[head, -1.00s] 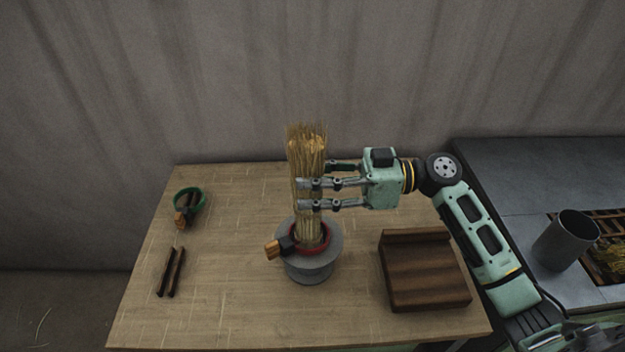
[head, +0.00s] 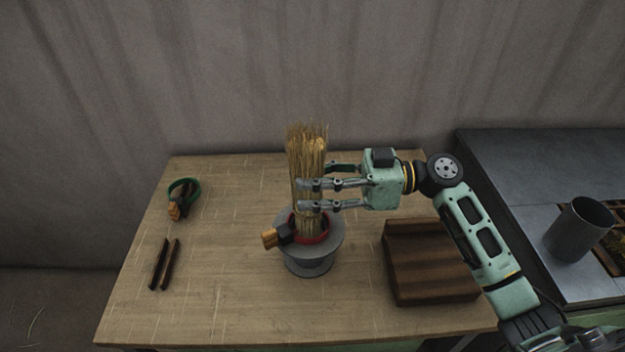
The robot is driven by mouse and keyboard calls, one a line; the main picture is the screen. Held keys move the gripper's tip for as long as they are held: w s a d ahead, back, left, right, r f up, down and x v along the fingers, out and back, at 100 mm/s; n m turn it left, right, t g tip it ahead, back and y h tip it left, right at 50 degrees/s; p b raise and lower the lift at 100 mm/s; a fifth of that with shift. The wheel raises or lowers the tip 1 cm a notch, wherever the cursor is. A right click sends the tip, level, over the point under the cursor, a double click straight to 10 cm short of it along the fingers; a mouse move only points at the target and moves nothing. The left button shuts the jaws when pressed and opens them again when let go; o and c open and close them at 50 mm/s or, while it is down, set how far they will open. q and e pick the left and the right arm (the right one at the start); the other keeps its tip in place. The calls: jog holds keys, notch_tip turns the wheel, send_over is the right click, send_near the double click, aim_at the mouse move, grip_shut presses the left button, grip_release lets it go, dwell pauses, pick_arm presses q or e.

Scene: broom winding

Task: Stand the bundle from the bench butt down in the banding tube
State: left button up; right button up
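The straw bundle (head: 307,160) stands upright at the middle of the bench, its frayed end up. My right gripper (head: 318,194) comes in from the right and is shut on the bundle, with fingers in front of it and behind it. The bundle's lower end goes down inside the red ring at the mouth of the grey banding tube (head: 309,264). How deep it sits is hidden. A red band (head: 314,240) with a dark and orange handle (head: 273,237) rings the tube mouth. My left gripper is not in view.
A dark wooden block (head: 430,275) lies right of the tube, below my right arm. A green ring tool (head: 184,190) and two dark sticks (head: 164,265) lie at left. A grey cup (head: 580,230) stands on the metal bench at right. The wooden bench (head: 225,300) is bare at front left.

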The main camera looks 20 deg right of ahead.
jog(key=o, duration=0.5)
jog(key=shift+d, duration=0.15)
jog(key=v, duration=1.1)
jog(key=shift+s+d, duration=0.15)
jog(key=shift+d, duration=0.2)
jog(key=shift+r, duration=0.1)
